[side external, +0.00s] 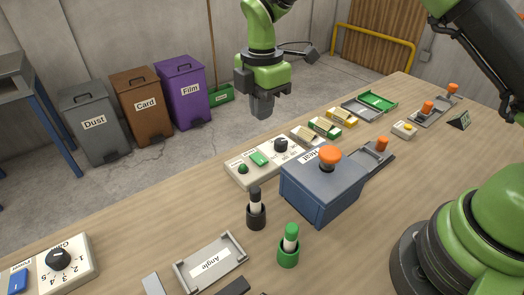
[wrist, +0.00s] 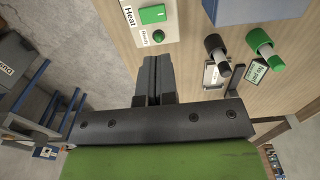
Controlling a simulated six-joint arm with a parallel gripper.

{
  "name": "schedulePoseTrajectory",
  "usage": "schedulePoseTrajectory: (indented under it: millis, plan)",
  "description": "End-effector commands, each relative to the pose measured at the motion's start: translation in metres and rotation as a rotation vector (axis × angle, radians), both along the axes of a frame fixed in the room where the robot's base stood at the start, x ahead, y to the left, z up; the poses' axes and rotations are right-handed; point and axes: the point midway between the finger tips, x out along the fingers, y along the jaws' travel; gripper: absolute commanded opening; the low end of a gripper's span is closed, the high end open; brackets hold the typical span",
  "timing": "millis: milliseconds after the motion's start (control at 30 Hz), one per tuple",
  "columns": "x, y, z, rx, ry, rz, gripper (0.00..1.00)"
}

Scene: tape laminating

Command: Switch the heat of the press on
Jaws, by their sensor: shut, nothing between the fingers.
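The heat panel (side external: 240,180) is a pale box on the table with a green switch (side external: 259,158), a round green lamp (side external: 243,168) and a black dial (side external: 281,145). The wrist view shows the panel's "Heat" label, the green switch (wrist: 152,14) and the lamp (wrist: 158,36) marked Ready. The blue press (side external: 320,195) with an orange knob stands beside the panel. My gripper (side external: 262,112) is shut and empty, pointing down, above and apart from the panel. In the wrist view its fingers (wrist: 152,62) lie together just below the panel.
A black-capped pen (side external: 256,208) and a green-capped pen (side external: 290,240) stand in holders in front of the press. An "Angle" tray (side external: 210,265) and a dial box (side external: 75,270) are nearer. Small yellow and green boxes line the far edge. Bins (side external: 140,92) stand on the floor beyond.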

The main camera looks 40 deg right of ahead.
Motion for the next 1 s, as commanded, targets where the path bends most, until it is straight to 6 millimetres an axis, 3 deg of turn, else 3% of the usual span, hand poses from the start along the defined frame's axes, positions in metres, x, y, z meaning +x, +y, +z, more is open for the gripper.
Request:
schedulePoseTrajectory:
  millis: [300,500,700,1000]
  plan:
    - [-0.001,0.0,-0.07,-0.001,0.005,0.0,0.0]
    - [-0.001,0.0,-0.1,-0.002,0.002,-0.001,0.0]
    - [0.0,0.0,-0.112,-0.002,0.0,-0.003,0.0]
    - [0.0,0.0,-0.112,-0.002,-0.001,-0.003,0.0]
